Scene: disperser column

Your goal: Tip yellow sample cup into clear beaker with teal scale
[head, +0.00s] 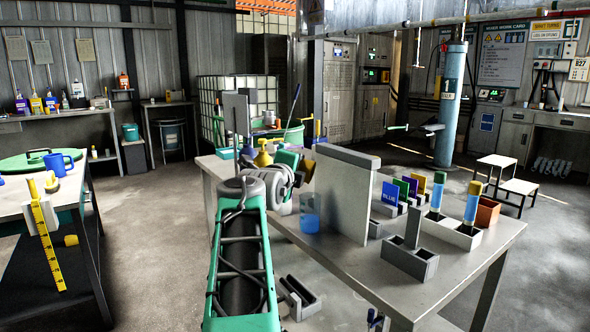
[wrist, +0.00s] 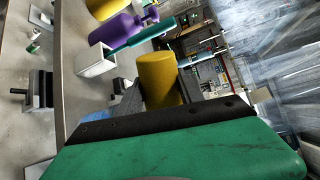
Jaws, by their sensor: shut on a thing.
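In the wrist view my gripper (wrist: 160,88) is shut on the yellow sample cup (wrist: 158,72), which sits between the two dark fingers. The cup's mouth and contents do not show. In the head view my gripper (head: 303,170) is over the table, left of an upright grey panel, and I cannot make out the cup there. A clear beaker (head: 310,213) with blue liquid stands on the table just below and right of the gripper. I cannot read a teal scale on it. The wrist picture is turned sideways, with the table at left.
The tall grey panel (head: 342,193) stands close right of the beaker. A yellow bottle (head: 263,157) stands behind my arm. A purple bottle (wrist: 115,30) and white box (wrist: 95,62) show in the wrist view.

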